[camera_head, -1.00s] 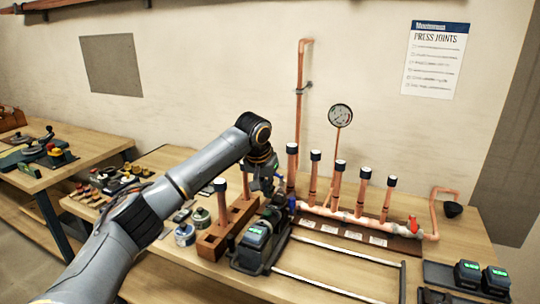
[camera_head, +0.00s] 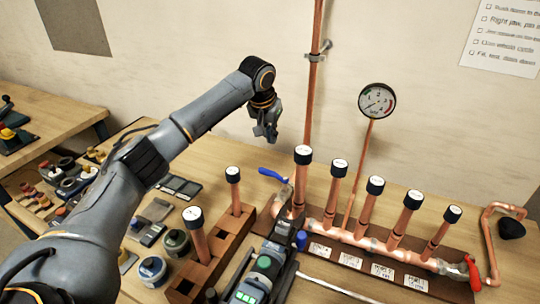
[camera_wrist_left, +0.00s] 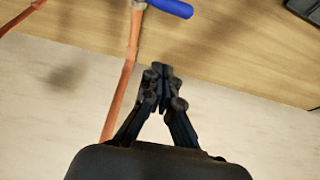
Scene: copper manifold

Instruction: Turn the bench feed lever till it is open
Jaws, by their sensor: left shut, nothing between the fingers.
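The bench feed lever, a blue handle (camera_head: 272,175), sits at the left end of the copper manifold (camera_head: 345,234) and points left, away from the pipe. It also shows at the top of the left wrist view (camera_wrist_left: 170,8). My left gripper (camera_head: 268,135) is above and behind the lever in the head view, pointing down, apart from it. In the left wrist view its fingers (camera_wrist_left: 159,70) are closed together with nothing between them. My right gripper is not in view.
Capped copper stubs stand on the manifold, with a round gauge (camera_head: 377,101) behind and a red lever (camera_head: 473,272) at its right end. A vertical copper pipe (camera_head: 315,80) rises right of my gripper. A wooden block (camera_head: 215,255) and a press tool (camera_head: 258,275) stand in front.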

